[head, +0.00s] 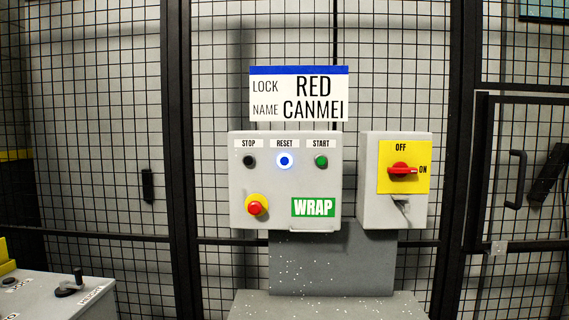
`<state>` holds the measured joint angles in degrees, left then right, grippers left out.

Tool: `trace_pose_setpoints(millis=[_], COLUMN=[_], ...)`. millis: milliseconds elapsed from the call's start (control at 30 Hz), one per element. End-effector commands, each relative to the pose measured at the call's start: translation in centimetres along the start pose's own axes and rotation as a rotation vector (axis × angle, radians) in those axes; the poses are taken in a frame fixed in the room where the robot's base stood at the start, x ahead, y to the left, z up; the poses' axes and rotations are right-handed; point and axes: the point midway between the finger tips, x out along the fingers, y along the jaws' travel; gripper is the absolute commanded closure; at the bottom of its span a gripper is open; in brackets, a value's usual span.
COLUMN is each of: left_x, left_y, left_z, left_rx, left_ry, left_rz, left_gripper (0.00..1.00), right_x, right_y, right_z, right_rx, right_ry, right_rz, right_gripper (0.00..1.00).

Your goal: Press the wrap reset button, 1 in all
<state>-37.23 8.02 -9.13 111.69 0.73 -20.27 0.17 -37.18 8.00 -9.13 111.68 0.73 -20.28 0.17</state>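The wrap control box (260,205) is a light grey panel on a stand in the middle of the head view, with a green WRAP label (313,207). Its reset button (285,161) is blue with a bright lit ring, under the RESET label. A black stop button (249,160) is to its left and a green start button (321,161) to its right. A red emergency stop (256,208) on a yellow collar sits below. Neither of my grippers shows in this view.
A grey switch box (380,213) with a red rotary handle on a yellow plate stands right beside the control box. A lock sign (299,97) reading RED CANMEI hangs above. Black mesh fencing (100,205) runs behind. Another grey panel (45,297) is at lower left.

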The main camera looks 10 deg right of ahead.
Motion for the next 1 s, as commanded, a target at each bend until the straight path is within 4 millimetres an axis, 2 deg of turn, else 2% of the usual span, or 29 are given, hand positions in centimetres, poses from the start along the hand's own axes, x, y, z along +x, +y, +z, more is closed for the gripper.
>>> trace_pose_setpoints(millis=[33,200,233,1000], left_x=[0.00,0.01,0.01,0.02], left_y=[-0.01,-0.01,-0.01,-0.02], left_z=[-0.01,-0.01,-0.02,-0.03], left_rx=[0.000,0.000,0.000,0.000], left_ry=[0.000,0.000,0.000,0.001], left_rz=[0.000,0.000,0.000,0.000], left_gripper=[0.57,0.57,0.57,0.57], right_x=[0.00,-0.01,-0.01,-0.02], right_y=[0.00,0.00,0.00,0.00], right_z=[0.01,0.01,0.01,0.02], right_rx=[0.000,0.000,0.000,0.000], right_ry=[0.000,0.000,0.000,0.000], right_rz=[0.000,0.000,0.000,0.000], right_gripper=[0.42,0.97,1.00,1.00])
